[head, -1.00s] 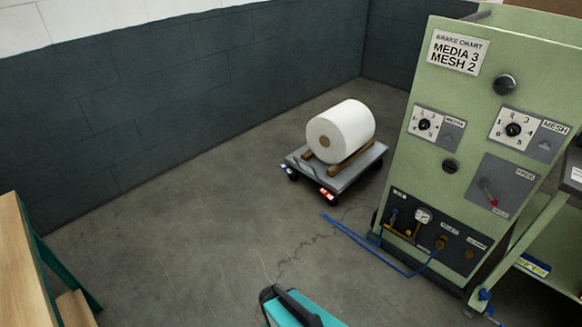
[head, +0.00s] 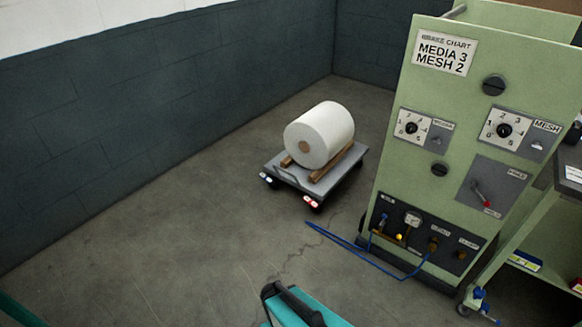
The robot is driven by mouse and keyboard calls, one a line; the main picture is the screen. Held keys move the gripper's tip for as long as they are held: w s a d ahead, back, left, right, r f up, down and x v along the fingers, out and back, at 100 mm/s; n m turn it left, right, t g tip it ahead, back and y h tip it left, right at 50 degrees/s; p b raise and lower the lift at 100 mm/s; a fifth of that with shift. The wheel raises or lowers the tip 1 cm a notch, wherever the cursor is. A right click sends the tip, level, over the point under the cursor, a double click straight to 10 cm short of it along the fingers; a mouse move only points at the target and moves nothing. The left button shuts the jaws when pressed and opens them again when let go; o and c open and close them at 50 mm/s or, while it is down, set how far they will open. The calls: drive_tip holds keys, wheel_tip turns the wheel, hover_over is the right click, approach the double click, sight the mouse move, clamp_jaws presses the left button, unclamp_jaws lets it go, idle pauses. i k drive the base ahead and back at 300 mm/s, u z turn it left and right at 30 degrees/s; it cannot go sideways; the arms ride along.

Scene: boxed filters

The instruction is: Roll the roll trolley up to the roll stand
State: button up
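The roll trolley (head: 287,176) is a low grey platform on casters, standing on the floor left of the green machine. A large white roll (head: 326,128) lies on its two wooden bars, with its brown core facing me. The tall green panelled machine (head: 450,125) at the right, which carries a brake chart, dials and a lever, appears to be the roll stand. A gap of bare floor separates trolley and machine. My gripper is not in view, and a teal and black part at the bottom edge looks like mine.
A blue hose (head: 368,262) loops on the floor in front of the machine. A shelf or cart (head: 525,240) stands at the right edge. Dark block walls (head: 150,100) close off the left and back. Open concrete floor (head: 160,250) lies at left and centre.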

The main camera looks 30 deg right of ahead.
sight(321, 150)
drive_tip(key=z, duration=0.05)
drive_tip(key=i, duration=1.5)
drive_tip(key=u, duration=0.45)
